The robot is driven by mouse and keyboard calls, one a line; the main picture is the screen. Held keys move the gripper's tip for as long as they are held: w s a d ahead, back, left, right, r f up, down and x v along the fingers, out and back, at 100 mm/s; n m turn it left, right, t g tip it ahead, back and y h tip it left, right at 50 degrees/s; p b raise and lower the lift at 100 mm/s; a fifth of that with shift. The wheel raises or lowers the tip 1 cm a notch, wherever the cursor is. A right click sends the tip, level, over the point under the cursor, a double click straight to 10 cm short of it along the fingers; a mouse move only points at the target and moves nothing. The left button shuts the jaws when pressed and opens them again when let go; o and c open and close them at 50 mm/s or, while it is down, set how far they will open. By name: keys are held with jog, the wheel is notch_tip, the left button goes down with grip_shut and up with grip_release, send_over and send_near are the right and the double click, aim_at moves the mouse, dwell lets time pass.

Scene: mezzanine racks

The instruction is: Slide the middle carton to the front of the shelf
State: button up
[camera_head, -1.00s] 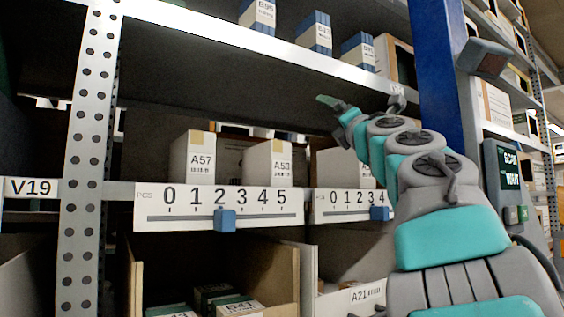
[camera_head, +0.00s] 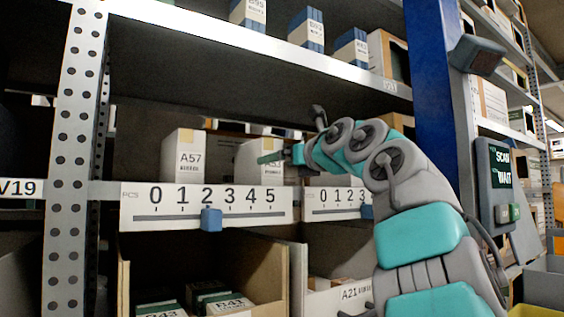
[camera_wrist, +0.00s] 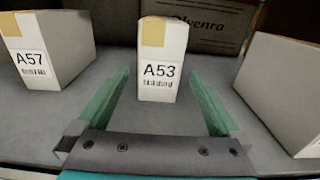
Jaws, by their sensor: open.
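The middle carton, white with a tan tape strip and the label A53 (camera_wrist: 160,72), stands upright on the shelf (camera_wrist: 200,117). It also shows in the head view (camera_head: 249,163), partly hidden behind my gripper. My gripper (camera_wrist: 160,85) is open, with its two green fingers reaching in from the front. In the wrist view the fingertips lie left and right of the carton's lower front, with visible gaps on both sides. In the head view my gripper (camera_head: 268,158) is at the height of the carton's label.
Carton A57 (camera_wrist: 45,50) stands to the left and another white carton (camera_wrist: 283,85) to the right. A brown box (camera_wrist: 210,22) is behind. The shelf's front edge carries a number strip (camera_head: 205,207) with a blue slider (camera_head: 211,219). Another shelf (camera_head: 250,45) is above.

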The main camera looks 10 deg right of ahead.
aim_at(257, 166)
jog(key=p+x, duration=0.4)
jog(key=x, duration=0.2)
jog(key=shift+w+a+r, duration=0.15)
jog(key=shift+w+r, duration=0.05)
jog(key=shift+w, duration=0.15)
jog(key=shift+w+a+f, duration=0.15)
jog(key=shift+w, duration=0.35)
jog(key=shift+c, duration=0.2)
grip_shut()
